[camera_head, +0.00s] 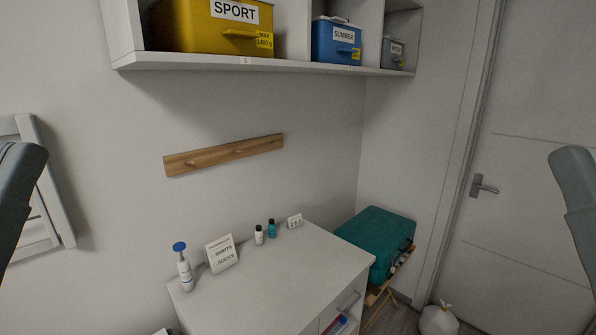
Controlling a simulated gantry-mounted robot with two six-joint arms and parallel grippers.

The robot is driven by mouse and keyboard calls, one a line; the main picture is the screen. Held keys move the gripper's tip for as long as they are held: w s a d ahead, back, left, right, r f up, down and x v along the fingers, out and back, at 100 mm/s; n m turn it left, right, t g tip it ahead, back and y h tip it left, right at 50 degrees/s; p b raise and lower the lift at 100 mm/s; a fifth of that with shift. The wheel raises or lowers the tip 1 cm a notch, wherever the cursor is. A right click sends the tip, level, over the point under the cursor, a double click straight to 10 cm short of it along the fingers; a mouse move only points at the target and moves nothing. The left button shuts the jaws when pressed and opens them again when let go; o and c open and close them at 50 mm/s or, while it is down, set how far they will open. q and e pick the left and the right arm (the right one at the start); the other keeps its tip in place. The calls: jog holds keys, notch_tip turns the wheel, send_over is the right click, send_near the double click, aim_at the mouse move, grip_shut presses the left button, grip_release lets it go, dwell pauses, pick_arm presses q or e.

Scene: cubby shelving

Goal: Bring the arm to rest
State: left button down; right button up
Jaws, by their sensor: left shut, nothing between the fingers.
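A dark grey rounded part of my left arm shows at the left edge of the head view, in front of the wall and a white frame. A similar grey part of my right arm shows at the right edge, in front of the door. Both arm parts stand roughly upright. The fingers of both grippers are out of the picture. Nothing held shows in this view.
A white cabinet (262,285) bears a pump bottle (184,268), a sign (222,254) and two small bottles. Above hangs a cubby shelf (200,61) with yellow, blue and grey boxes. A teal case (375,243) stands right of the cabinet. A door (530,200) is at right.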

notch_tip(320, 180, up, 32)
jog(key=p, duration=2.9)
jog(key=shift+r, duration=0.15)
